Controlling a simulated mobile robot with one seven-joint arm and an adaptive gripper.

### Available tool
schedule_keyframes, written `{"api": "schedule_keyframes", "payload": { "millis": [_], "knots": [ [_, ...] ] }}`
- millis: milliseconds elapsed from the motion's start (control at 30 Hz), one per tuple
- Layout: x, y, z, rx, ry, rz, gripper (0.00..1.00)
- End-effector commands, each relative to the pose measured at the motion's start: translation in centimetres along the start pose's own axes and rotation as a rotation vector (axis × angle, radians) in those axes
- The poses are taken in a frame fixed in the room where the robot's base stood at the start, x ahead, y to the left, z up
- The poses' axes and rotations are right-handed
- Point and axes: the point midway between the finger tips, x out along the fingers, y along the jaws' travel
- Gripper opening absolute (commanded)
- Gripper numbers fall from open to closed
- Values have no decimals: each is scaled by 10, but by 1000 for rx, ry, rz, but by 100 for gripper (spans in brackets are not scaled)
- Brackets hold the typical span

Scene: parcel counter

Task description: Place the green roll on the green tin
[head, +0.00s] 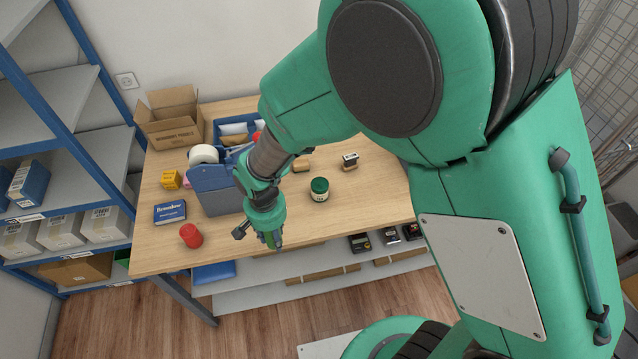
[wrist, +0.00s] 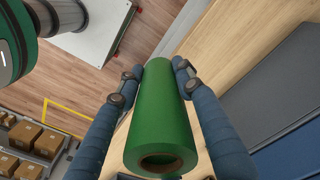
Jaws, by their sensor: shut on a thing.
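The green roll (wrist: 162,118) is held between the two fingers of my gripper (wrist: 158,75) in the wrist view. Its hollow end faces the camera. In the head view my gripper (head: 272,240) is near the front edge of the table, and only a little of the green roll (head: 273,238) shows there. The green tin (head: 319,189) stands upright on the table, to the right of my gripper and apart from it. It has a dark green lid and a pale label band.
A grey-blue box (head: 215,193) stands left of my gripper. A red cylinder (head: 191,235), a blue box (head: 170,212) and a yellow box (head: 171,179) are on the left of the table (head: 375,205). A stamp-like item (head: 349,160) is behind the tin. The table right of the tin is clear.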

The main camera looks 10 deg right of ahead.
Motion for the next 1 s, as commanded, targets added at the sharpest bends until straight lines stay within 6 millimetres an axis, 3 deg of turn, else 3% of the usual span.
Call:
{"api": "schedule_keyframes", "payload": {
  "millis": [200,600,800,1000],
  "knots": [
    [-16,46,-26,5,4,-1,6],
    [-40,131,-56,3,6,2,6],
    [-49,163,-62,-1,7,3,6],
    [-52,179,-64,-3,5,4,6]
  ]
}}
